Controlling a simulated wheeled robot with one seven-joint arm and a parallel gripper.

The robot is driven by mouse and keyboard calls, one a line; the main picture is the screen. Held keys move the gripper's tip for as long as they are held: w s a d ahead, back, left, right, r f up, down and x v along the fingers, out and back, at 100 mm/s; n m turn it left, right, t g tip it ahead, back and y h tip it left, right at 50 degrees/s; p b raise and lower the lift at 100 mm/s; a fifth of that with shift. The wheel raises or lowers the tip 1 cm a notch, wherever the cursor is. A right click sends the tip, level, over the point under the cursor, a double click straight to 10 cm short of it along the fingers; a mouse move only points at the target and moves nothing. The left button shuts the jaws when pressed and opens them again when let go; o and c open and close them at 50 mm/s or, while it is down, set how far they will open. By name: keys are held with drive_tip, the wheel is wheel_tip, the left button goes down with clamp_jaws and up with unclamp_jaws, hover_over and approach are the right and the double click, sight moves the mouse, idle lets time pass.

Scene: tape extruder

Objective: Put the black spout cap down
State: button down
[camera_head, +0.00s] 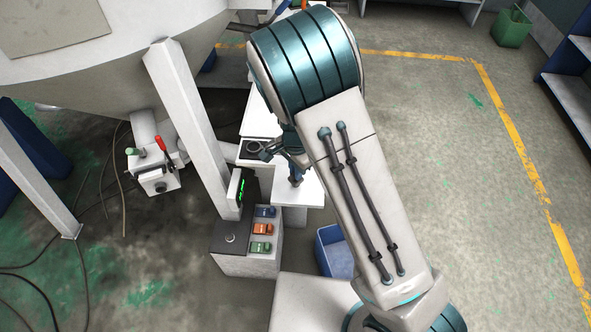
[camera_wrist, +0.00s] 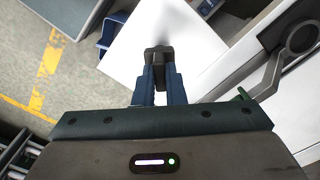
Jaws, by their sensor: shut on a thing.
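The black spout cap (camera_wrist: 158,53) is a small dark piece between my fingertips in the wrist view. My gripper (camera_wrist: 160,72) is shut on it, with two blue fingers either side. Behind the cap is a bare white tabletop (camera_wrist: 188,42). I cannot tell whether the cap touches it or hangs above it. In the head view my gripper (camera_head: 295,178) shows only partly beside my arm, over the white stand (camera_head: 308,193); the cap is not clear there.
A dark ring fitting (camera_wrist: 301,38) sits on the white machine at right in the wrist view. In the head view a control box (camera_head: 247,262) with coloured switches stands in front of the stand, and a blue bin (camera_head: 335,252) to its right. Floor at right is open.

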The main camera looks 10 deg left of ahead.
drive_tip(key=shift+f, duration=0.5)
drive_tip(key=c, duration=1.5)
unclamp_jaws()
